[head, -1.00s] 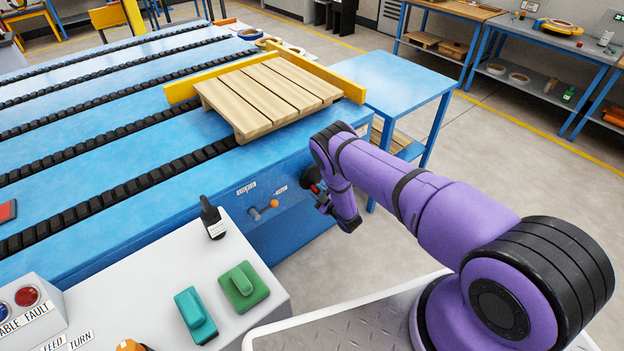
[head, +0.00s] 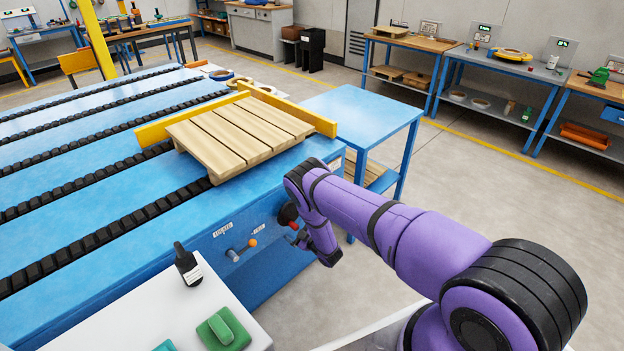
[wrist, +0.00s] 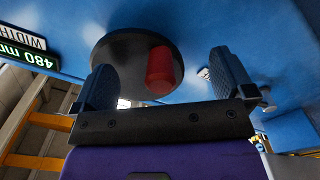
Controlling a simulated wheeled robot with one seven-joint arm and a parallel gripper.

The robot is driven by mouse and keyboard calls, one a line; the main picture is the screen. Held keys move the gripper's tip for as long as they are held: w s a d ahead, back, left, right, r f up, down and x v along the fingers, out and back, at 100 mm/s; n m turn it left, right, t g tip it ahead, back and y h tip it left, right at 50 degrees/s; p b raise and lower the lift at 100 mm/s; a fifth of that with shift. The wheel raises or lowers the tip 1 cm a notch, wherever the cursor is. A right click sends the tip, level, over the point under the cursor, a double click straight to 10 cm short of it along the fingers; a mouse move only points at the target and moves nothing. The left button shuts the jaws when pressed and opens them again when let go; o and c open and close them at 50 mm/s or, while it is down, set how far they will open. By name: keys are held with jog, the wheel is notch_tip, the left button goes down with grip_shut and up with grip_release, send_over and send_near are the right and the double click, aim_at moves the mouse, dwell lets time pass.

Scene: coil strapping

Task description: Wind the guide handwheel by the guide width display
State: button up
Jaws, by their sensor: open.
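The guide handwheel is a dark round disc with a red knob; the wheel (wrist: 120,50) fills the upper middle of the wrist view, and its red knob (wrist: 160,72) lies between my fingers. My gripper (wrist: 161,64) is open, with one finger on each side of the knob and visible gaps to both. The guide width display (wrist: 28,55) reads 480 mm, upside down, beside a WIDTH label at the left. In the head view the handwheel (head: 287,214) sits on the blue machine's side, partly hidden by my arm, with my gripper (head: 298,236) at it.
A lever with an orange ball (head: 252,242) is left of the handwheel. A wooden pallet (head: 240,135) lies on the blue conveyor between yellow guides (head: 290,108). A blue side table (head: 360,115) stands beyond my arm. Open floor lies to the right.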

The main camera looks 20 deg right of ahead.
jog(key=shift+v, duration=3.05)
